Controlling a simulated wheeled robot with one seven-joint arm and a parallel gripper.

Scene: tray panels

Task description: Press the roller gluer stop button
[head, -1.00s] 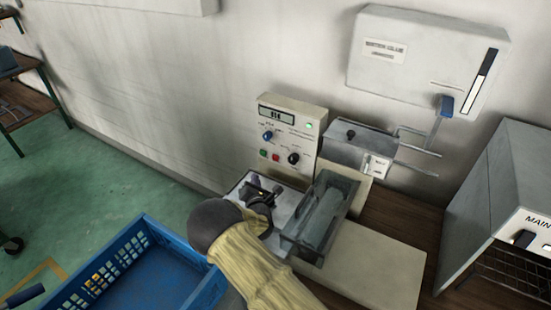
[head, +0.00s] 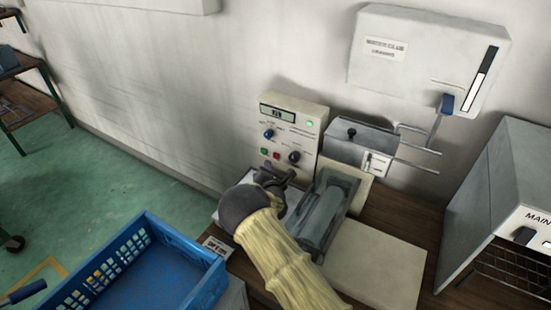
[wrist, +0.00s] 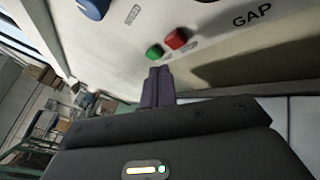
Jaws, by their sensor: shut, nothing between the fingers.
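The roller gluer's control panel (head: 312,143) is a cream box against the wall with a display, a blue knob (head: 268,134) and a black knob (head: 294,157). Its red button (head: 276,155) sits just right of its green button (head: 264,152). In the wrist view the red button (wrist: 176,39) and green button (wrist: 154,51) are just beyond the fingertips. My gripper (head: 277,174) is in front of the panel, below the buttons. Its dark fingers (wrist: 159,72) are shut and empty, pointing nearer the green button. Contact with a button cannot be told.
The glass-covered roller unit (head: 326,210) stands right of my gripper. A blue crate (head: 212,277) is at lower left. A wall-mounted grey box (head: 425,60) with a blue lever hangs above right. A grey cabinet (head: 490,190) stands at far right.

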